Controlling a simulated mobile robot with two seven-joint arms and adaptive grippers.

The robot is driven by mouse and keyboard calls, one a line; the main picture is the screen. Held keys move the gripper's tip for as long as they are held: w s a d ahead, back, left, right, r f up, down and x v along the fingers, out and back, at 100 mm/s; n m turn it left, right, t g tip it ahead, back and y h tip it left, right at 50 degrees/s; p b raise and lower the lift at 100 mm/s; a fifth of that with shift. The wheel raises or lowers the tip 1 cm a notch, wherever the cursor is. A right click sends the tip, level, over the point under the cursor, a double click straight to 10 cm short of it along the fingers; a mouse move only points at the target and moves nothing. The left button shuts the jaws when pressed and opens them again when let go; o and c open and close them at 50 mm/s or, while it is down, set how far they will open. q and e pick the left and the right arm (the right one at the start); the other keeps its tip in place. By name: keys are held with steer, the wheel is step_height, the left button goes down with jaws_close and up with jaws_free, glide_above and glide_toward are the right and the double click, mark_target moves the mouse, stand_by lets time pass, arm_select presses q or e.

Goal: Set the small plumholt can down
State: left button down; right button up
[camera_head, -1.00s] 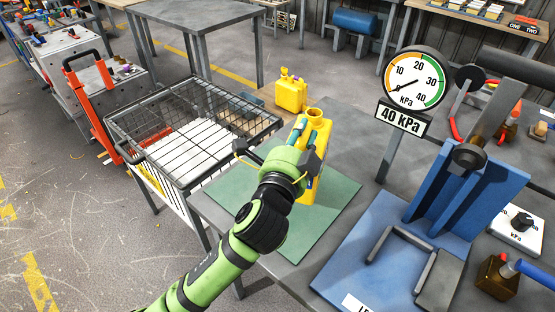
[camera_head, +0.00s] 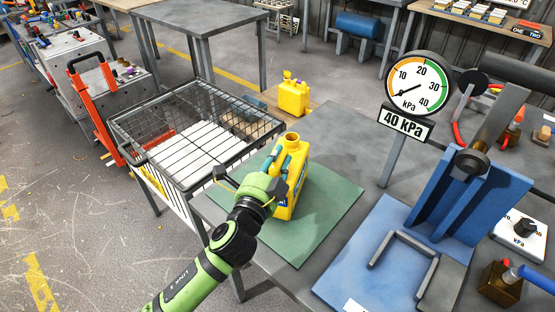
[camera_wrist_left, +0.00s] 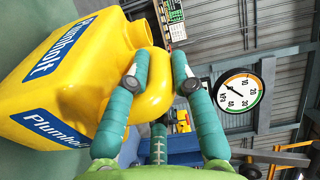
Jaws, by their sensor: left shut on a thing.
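The yellow plumholt can (camera_head: 294,170) is upright over the green mat (camera_head: 325,213), its base at or very near the mat; I cannot tell for sure that it touches. My left gripper (camera_head: 276,164) is shut on the can's handle, from the left side. In the left wrist view the two teal fingers (camera_wrist_left: 160,84) close around the handle, and the can (camera_wrist_left: 75,75) shows blue "Plumholt" labels. My gripper hides part of the can in the head view. My right gripper is not in view.
Another yellow can (camera_head: 294,95) stands behind on a wooden surface. A wire-mesh cart (camera_head: 147,160) is to the left. A blue press-like stand (camera_head: 440,205) and a kPa gauge (camera_head: 417,84) are to the right. The mat's right part is clear.

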arm_select(q)
steer(key=shift+f, duration=0.15)
steer(key=c, duration=1.1)
jaws_free()
steer(key=shift+o, duration=0.2)
steer(key=shift+s, duration=0.15)
steer(key=b+v, duration=0.2)
steer(key=v, duration=0.9)
steer(key=shift+s+a+r, duration=0.15)
steer(key=shift+s+r, duration=0.05)
steer(key=shift+s, duration=0.15)
